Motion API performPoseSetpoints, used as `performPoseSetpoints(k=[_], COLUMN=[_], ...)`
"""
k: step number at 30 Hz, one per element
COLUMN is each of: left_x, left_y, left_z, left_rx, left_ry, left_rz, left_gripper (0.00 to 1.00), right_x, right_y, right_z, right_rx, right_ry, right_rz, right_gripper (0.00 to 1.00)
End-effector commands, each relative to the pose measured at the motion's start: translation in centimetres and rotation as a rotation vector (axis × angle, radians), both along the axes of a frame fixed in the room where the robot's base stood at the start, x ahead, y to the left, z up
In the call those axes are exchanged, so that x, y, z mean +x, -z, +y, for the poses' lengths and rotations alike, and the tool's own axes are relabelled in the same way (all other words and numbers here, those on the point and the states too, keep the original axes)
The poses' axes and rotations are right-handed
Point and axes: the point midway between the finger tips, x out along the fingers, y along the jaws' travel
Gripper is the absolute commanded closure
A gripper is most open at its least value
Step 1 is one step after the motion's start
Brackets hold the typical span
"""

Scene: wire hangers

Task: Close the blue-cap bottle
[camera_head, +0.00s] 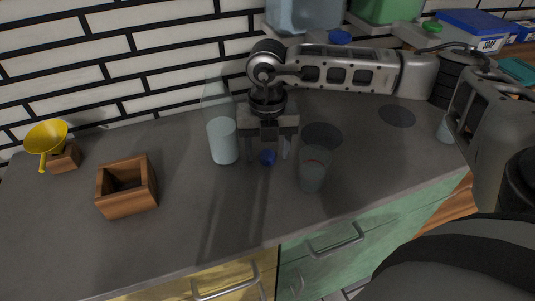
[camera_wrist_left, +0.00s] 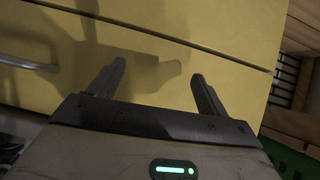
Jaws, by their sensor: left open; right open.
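A small blue cap (camera_head: 268,157) is low between the fingertips of my right gripper (camera_head: 267,152), which points down at the counter, open. I cannot tell whether the fingers touch the cap. A clear bottle (camera_head: 223,140) with pale liquid stands upright just left of that gripper. Its see-through upper part is faint, and I see no cap on it. My left gripper is outside the head view. In the left wrist view, my left gripper (camera_wrist_left: 163,80) is open and empty in front of a yellow drawer front (camera_wrist_left: 150,40).
A clear glass (camera_head: 312,172) stands right of my right gripper, near the counter's front. A wooden box (camera_head: 127,188) and a yellow funnel (camera_head: 47,139) are at the left. Another blue cap (camera_head: 340,37) and a green cap (camera_head: 432,27) are at the back. Bare counter (camera_head: 60,230) lies front left.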

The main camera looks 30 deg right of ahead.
Motion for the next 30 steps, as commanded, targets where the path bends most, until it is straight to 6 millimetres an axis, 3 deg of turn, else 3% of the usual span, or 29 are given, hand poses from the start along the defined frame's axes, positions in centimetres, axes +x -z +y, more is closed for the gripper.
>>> performPoseSetpoints(k=[8, 13, 14, 30], left_x=[-0.04, -0.02, -0.02, 0.05], left_y=[0.14, 0.13, 0.13, -0.02], left_z=[0.02, 0.02, 0.02, -0.01], left_rx=[0.002, 0.001, 0.001, 0.000], left_ry=[0.001, 0.001, 0.001, 0.001], left_rz=[0.003, 0.002, 0.002, -0.002], left_gripper=[0.22, 0.22, 0.22, 0.22], right_x=[0.02, 0.02, 0.02, 0.10], right_y=[0.01, -0.01, -0.01, -0.95], right_z=[0.01, 0.02, 0.02, 0.04], right_rx=[0.000, 0.001, 0.001, 0.002], right_ry=[0.000, 0.000, 0.000, 0.001], right_rz=[0.000, 0.000, 0.000, -0.003], right_gripper=[0.43, 0.85, 0.89, 0.90])
